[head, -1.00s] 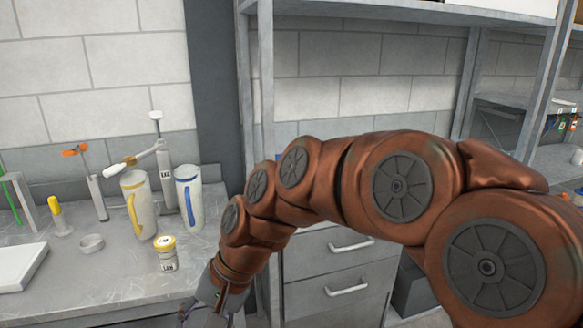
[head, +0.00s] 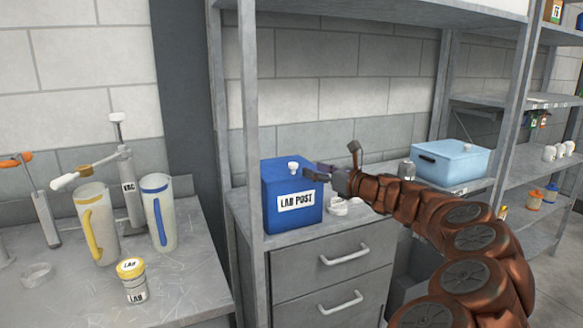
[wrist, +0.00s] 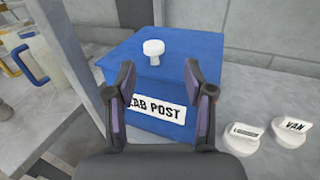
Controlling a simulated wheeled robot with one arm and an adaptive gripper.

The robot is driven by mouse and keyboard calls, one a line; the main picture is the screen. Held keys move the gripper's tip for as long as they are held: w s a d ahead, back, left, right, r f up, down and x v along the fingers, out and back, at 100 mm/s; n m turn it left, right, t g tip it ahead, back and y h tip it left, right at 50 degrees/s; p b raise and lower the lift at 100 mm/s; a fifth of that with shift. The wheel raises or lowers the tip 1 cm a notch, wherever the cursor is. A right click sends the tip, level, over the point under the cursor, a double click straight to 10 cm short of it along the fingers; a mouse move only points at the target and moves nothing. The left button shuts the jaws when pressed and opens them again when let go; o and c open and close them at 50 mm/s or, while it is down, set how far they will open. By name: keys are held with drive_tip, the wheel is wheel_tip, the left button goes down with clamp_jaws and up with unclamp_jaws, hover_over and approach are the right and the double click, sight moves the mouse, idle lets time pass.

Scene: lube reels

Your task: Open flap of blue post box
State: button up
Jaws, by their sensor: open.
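The blue post box (head: 278,215), with a "LAB POST" label on its front, stands on the grey cabinet top inside the metal rack. A white knob (head: 293,167) sits on its top near the front edge. In the wrist view the blue box (wrist: 205,50) and its white knob (wrist: 153,50) lie ahead of my open, empty gripper (wrist: 158,80). The two fingers frame the label and the knob appears between and beyond the tips. In the head view my gripper (head: 318,174) is at the right of the box, close to its upper front. I cannot tell whether it touches.
White labelled pieces (wrist: 292,131) lie right of the box. A rack post (head: 249,120) stands at its left. A light blue bin (head: 452,165) is farther right. Mugs (head: 96,222) and a yellow-lidded jar (head: 133,281) stand on the left bench (head: 190,290).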

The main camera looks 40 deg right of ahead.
sight(296, 166)
drive_tip(key=w, duration=0.3)
drive_tip(key=w+a, duration=0.1)
drive_tip(key=w, duration=0.3)
drive_tip(key=shift+a, duration=0.15)
drive_tip(key=shift+w, duration=0.55)
clamp_jaws()
